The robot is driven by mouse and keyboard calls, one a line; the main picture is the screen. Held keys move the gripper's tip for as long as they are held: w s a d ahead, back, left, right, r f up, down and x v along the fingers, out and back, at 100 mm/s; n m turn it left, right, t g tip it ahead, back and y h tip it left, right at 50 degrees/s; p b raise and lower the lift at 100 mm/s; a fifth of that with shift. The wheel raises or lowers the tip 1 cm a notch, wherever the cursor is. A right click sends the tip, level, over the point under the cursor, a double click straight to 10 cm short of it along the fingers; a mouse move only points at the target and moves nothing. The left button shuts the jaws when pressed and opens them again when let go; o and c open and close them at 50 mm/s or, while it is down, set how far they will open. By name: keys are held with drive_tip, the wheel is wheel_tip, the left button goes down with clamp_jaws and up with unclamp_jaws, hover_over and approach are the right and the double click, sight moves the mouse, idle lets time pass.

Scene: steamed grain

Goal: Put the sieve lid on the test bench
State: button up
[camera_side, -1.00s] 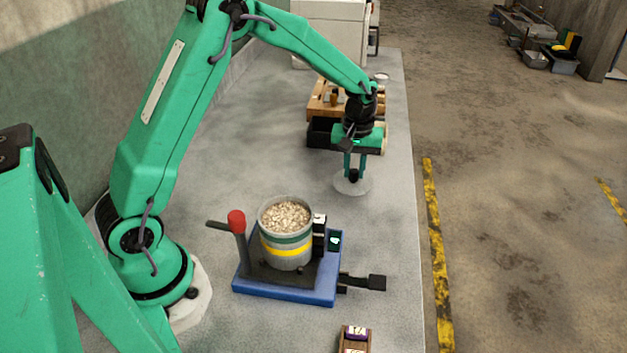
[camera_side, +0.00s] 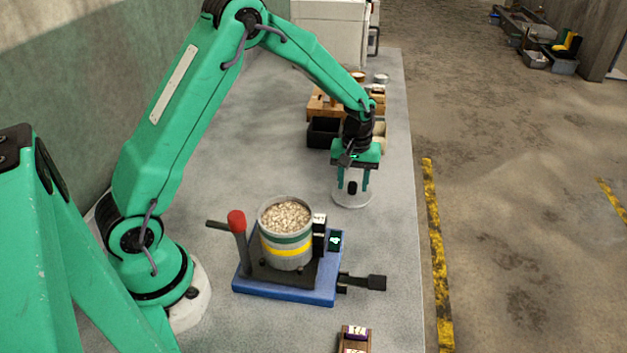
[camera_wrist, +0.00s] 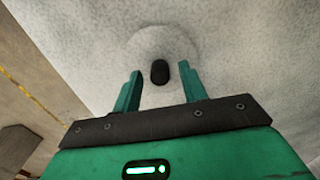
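The sieve lid is a pale, see-through disc (camera_side: 354,202) with a black knob (camera_side: 352,187). It appears to lie flat on the grey test bench (camera_side: 385,240), near the right edge. My gripper (camera_side: 353,182) is open above the lid, one finger on each side of the knob. In the wrist view the lid (camera_wrist: 150,42) and its knob (camera_wrist: 160,71) show between the spread fingers (camera_wrist: 160,67), with gaps on both sides of the knob. Whether the fingertips touch the disc is hard to tell.
A container of grain (camera_side: 285,215) stands on a blue device (camera_side: 285,286) with a red-knobbed lever (camera_side: 237,222). Black boxes (camera_side: 323,132) and a wooden rack (camera_side: 318,108) stand behind my gripper. A small wooden holder (camera_side: 355,340) is at the front. The bench between is clear.

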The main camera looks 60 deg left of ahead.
sight(353, 183)
drive_tip(key=shift+r, duration=0.15)
wheel_tip(353, 183, up, 12)
idle(0.8)
idle(0.5)
drive_tip(key=s+d+r+m+t, duration=0.15)
drive_tip(key=s+r+m, duration=0.25)
drive_tip(key=s+r, duration=0.65)
drive_tip(key=s+d+m+t, duration=0.1)
drive_tip(key=s+m+t, duration=0.3)
drive_tip(key=s, duration=1.1)
drive_tip(key=shift+s+f+m, duration=0.2)
drive_tip(key=shift+s+m, duration=0.05)
drive_tip(key=shift+m, duration=0.25)
